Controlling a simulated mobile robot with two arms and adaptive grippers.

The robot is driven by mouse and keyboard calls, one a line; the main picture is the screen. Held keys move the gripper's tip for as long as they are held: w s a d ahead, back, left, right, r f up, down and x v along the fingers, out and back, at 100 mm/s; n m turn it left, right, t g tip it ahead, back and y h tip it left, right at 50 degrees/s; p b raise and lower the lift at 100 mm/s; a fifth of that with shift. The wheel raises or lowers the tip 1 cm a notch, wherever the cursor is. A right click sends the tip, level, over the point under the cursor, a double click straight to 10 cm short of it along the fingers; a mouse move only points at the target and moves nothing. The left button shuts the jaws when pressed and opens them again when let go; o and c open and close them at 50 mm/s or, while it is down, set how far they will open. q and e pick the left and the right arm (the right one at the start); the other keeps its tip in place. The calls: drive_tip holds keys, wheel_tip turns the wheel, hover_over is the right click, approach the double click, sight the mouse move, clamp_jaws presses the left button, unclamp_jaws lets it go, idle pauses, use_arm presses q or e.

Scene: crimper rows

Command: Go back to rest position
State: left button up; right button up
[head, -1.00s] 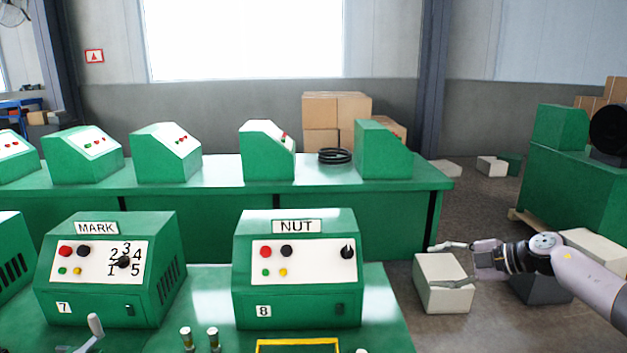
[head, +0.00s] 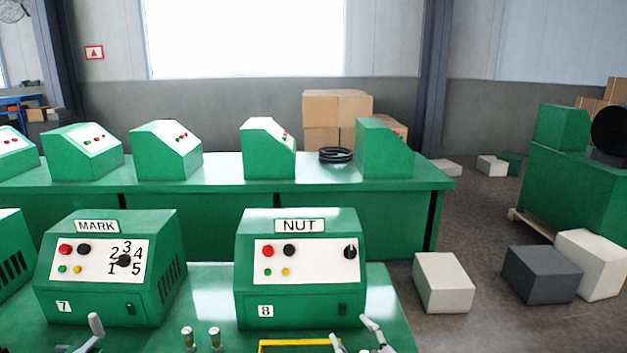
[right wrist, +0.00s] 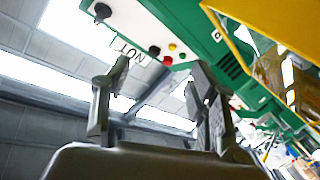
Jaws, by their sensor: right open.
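My right gripper (head: 350,328) shows at the bottom edge of the head view, in front of the NUT box's lower right corner. Its two fingers are apart with nothing between them. In the right wrist view the open fingers (right wrist: 158,68) point up the picture, and the NUT box shows tilted beyond them. The green NUT box (head: 297,309), numbered 8, has a white panel with red, black and yellow buttons and a black knob.
The MARK box (head: 100,307), numbered 7, stands left of the NUT box on the green bench (head: 388,325). A yellow frame (head: 290,343) and brass posts (head: 188,338) stand in front. Pale and dark blocks (head: 444,284) lie on the floor at right.

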drive_tip(key=s+d+f+m+g+h, duration=0.2)
drive_tip(key=s+f, duration=0.1)
drive_tip(key=s, duration=0.3)
drive_tip(key=s+d+f+m+g+h, duration=0.1)
drive_tip(key=s+d+f+m+g, duration=0.1)
drive_tip(key=s, duration=0.4)
drive_tip(key=s+d+f+m+g+h, duration=0.2)
drive_tip(key=s+d+f, duration=0.1)
drive_tip(key=s+f, duration=0.2)
drive_tip(key=shift+s+d+f+m+h, duration=0.3)
drive_tip(key=shift+s+d, duration=0.05)
drive_tip(key=shift+s, duration=0.2)
drive_tip(key=s+d+f+m+g, duration=0.1)
drive_tip(key=s+d+g, duration=0.15)
drive_tip(key=s, duration=0.55)
drive_tip(key=s+d+f+g, duration=0.2)
drive_tip(key=s+g, duration=0.1)
drive_tip(key=s, duration=0.6)
wheel_tip(320, 180, down, 26)
drive_tip(key=s+g, duration=0.2)
drive_tip(key=s+d+f, duration=0.2)
drive_tip(key=s+f, duration=1.4)
drive_tip(key=shift+s+d+g+h, duration=0.3)
drive_tip(key=shift+g, duration=0.15)
drive_tip(key=shift+c, duration=0.5)
